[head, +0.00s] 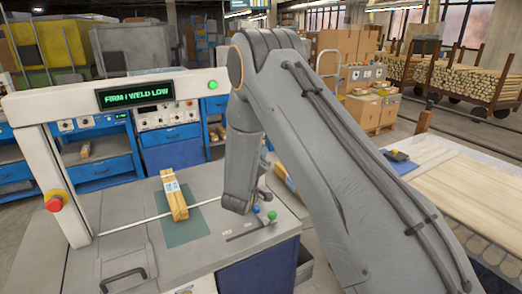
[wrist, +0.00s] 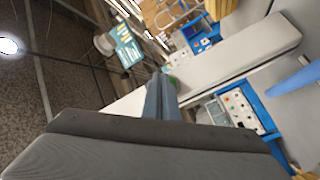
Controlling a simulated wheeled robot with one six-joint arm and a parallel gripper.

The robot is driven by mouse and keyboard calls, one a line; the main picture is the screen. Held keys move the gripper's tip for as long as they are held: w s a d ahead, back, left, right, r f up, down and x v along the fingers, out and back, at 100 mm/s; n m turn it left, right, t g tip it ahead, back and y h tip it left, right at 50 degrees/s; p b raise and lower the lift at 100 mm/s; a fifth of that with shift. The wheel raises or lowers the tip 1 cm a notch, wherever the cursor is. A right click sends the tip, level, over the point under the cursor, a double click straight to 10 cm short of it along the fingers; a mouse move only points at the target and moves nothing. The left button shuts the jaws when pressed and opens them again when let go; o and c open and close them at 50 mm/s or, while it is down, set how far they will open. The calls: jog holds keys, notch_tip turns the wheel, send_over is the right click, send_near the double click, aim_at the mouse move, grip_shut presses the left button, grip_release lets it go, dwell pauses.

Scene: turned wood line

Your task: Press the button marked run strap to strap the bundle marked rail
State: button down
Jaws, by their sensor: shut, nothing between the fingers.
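The strapping machine's pale bench (head: 135,215) fills the lower left of the head view. In the wrist view my gripper (wrist: 161,85) is shut and empty.
A white arch (head: 60,165) stands over the bench, with a display (head: 133,94) reading "FIRM | WELD LOW", a lit green lamp (head: 212,85) and a red stop knob (head: 54,203). Blue cabinets stand behind. A table of pale boards (head: 470,190) is at right.

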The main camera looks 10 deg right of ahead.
jog(key=shift+w, duration=0.15)
dwell(0.6)
jog(key=shift+s+d, duration=0.2)
jog(key=shift+s, duration=0.55)
jog(key=shift+p, duration=0.3)
jog(key=s, duration=0.1)
jog(key=s+d+p, duration=0.1)
jog(key=s, duration=0.1)
jog(key=s+p, duration=0.1)
jog(key=shift+s+d, duration=0.3)
jog(key=shift+s, duration=0.1)
